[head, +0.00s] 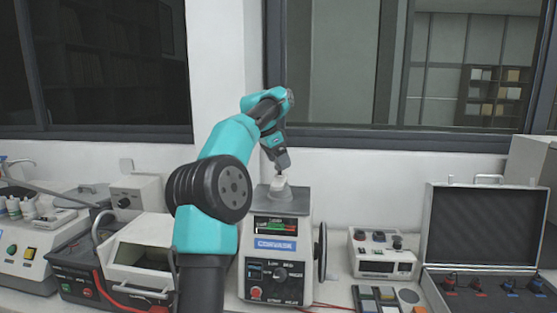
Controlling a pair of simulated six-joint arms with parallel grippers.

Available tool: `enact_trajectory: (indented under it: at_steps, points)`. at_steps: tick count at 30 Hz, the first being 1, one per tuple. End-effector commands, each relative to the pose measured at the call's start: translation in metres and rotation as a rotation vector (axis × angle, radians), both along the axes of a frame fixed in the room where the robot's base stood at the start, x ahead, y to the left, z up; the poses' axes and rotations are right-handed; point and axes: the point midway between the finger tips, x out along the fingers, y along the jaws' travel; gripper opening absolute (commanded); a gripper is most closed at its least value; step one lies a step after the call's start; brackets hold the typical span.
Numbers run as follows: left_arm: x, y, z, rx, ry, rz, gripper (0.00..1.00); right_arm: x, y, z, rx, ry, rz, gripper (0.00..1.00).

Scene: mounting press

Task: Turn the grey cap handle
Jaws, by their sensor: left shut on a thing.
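The mounting press (275,246) stands upright on the bench in the middle of the head view, with a blue label and dials on its front. On its grey top sits a small light piece (279,184), seemingly the cap handle, though it is too small to tell its shape. My left gripper (281,170) reaches down from above and is shut on this piece. The gripper's fingers hide part of it. My right gripper is not in view.
A round wheel (322,251) sticks out at the press's right side. A small grey instrument (383,257) and an open black case (484,230) stand to the right. A white-lidded machine (138,262) stands close on the left. The wall and window are behind.

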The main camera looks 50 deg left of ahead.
Motion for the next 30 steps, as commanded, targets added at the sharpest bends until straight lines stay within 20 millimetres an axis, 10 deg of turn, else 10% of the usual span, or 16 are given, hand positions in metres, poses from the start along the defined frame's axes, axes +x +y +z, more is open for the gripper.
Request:
enact_trajectory:
  at_steps: [30]
  points:
    - [0.0020, 0.0031, 0.0004, 0.002, -0.001, -0.609, 0.59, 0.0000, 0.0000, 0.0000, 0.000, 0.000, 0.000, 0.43]
